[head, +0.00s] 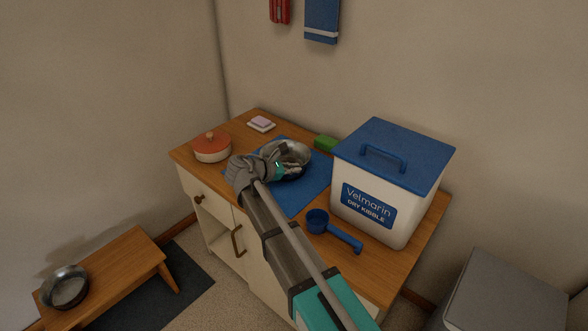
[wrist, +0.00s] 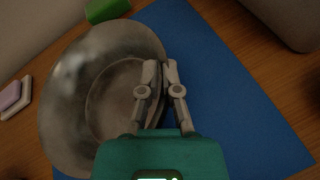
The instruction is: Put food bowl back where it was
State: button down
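A metal food bowl (head: 291,156) is at the blue mat (head: 297,200) on the wooden cabinet top. In the wrist view the bowl (wrist: 85,85) fills the left half, and its inside looks bare grey. My gripper (head: 274,166) is at the bowl's near left rim in the head view. In the wrist view my gripper (wrist: 160,72) has its fingers close together, one inside the bowl and one outside, pinching the rim. I cannot tell whether the bowl's base touches the mat (wrist: 225,80). A second metal bowl (head: 66,288) stands on a low wooden bench (head: 122,268).
A kibble bin (head: 385,195) with a blue lid stands right of the mat, a blue scoop (head: 335,232) in front of it. A red-lidded pot (head: 211,148), a pink-topped block (head: 261,123) and a green block (head: 326,143) surround the mat. A grey bin (head: 505,295) stands lower right.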

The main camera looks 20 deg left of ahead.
jog(key=shift+f, duration=0.15)
jog(key=c, duration=0.8)
grip_release()
jog(key=shift+s, duration=0.1)
jog(key=p+v, duration=0.4)
jog(key=v, duration=0.9)
jog(key=shift+s+p, duration=0.4)
jog(key=shift+o, duration=0.2)
